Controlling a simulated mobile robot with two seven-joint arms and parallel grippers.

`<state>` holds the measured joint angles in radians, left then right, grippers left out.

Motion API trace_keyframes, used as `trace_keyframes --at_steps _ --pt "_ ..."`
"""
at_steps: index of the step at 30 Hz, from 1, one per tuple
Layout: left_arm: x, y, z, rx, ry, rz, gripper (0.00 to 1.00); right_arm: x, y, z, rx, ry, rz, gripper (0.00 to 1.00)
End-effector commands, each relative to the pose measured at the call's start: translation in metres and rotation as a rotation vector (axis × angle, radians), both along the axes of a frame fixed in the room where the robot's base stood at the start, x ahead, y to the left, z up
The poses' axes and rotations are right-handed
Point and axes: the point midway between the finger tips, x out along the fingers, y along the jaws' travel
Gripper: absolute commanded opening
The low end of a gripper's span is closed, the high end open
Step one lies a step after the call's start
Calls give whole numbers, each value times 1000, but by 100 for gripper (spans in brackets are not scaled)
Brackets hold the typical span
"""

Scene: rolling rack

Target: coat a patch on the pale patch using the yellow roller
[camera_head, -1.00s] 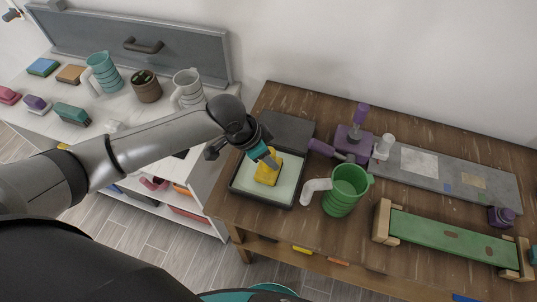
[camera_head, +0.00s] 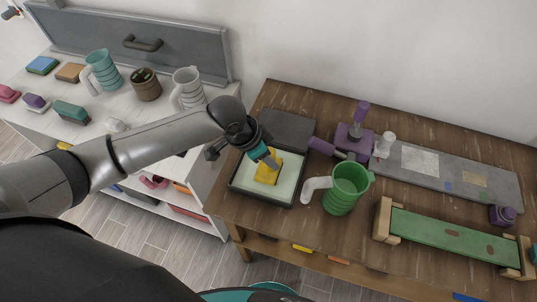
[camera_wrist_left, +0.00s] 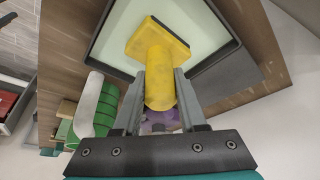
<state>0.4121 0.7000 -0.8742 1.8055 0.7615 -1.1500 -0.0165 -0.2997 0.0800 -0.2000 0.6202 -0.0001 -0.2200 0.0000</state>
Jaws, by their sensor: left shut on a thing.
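The yellow roller (camera_head: 267,171) is in the black-rimmed tray with a pale green-white inside (camera_head: 285,192). It looks like a flat yellow block with a thick round handle. My left gripper (camera_head: 269,157) is shut on the handle from above. In the left wrist view the yellow roller (camera_wrist_left: 155,52) sits between the two grey fingers (camera_wrist_left: 160,95), its block over the pale tray floor; I cannot tell whether it touches. The pale patch (camera_head: 420,162) is a whitish rectangle on a grey board (camera_head: 447,170) at the back right. My right gripper is not in view.
A green mug with a white handle (camera_head: 346,188) stands right beside the tray. Behind it is a purple clamp-like device (camera_head: 352,143) at the board's left end. A green plank on wooden supports (camera_head: 455,235) lies in front. A white shelf with mugs (camera_head: 150,115) is left.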

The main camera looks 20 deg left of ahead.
Motion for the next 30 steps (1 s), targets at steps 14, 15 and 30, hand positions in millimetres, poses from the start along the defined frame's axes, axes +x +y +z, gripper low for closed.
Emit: trace_keyframes --at_steps 14,15,30 --pt "0 0 0 -1 -1 0 0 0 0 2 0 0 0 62" --pt "0 0 0 -1 -1 0 0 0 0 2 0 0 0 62" --pt "0 0 -1 -1 1 0 0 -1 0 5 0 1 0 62"
